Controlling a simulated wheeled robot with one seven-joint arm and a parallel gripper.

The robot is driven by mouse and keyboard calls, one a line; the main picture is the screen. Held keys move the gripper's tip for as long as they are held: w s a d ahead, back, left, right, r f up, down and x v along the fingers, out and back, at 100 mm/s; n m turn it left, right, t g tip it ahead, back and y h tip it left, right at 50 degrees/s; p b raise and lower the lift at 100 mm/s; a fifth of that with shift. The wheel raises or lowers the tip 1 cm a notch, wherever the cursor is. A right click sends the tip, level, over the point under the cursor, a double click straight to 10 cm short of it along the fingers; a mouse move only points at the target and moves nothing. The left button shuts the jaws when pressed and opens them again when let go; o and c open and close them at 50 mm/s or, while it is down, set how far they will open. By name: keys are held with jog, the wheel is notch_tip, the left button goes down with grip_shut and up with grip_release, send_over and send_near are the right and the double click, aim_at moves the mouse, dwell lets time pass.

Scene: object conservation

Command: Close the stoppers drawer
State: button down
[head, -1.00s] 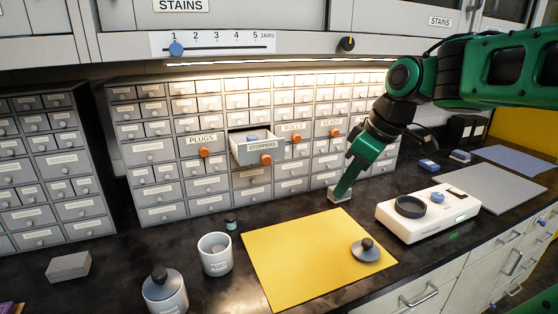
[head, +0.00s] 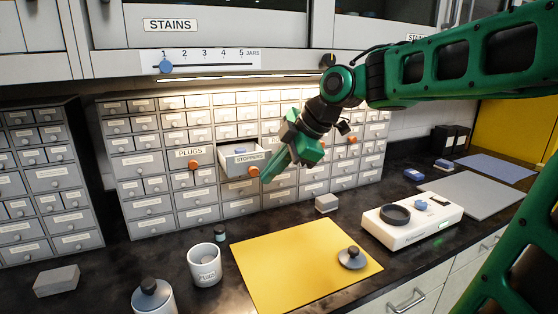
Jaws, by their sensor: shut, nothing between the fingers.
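The stoppers drawer (head: 240,159) stands pulled out of the grey drawer cabinet, with a blue item (head: 240,150) visible inside. Its front carries a STOPPERS label and an orange knob (head: 254,171). My gripper (head: 266,178) is shut and empty, its green fingertips just right of the orange knob in the picture. I cannot tell whether the fingertips touch the drawer front.
The PLUGS drawer (head: 190,154) beside it looks shut. On the black counter are a yellow mat (head: 270,268) with a dark-knobbed lid (head: 352,258), a white mug (head: 205,264), a lidded jar (head: 152,297), a grey block (head: 326,203) and a white scale (head: 430,226).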

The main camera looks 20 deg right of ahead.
aim_at(244, 156)
jog(key=shift+w+a+f, duration=0.1)
jog(key=shift+w+f, duration=0.05)
jog(key=shift+w, duration=0.6)
jog(key=shift+w+a+f, duration=0.1)
jog(key=shift+w+f, duration=0.1)
jog(key=shift+w, duration=0.6)
jog(key=shift+w+f, duration=0.15)
jog(key=shift+w, duration=0.6)
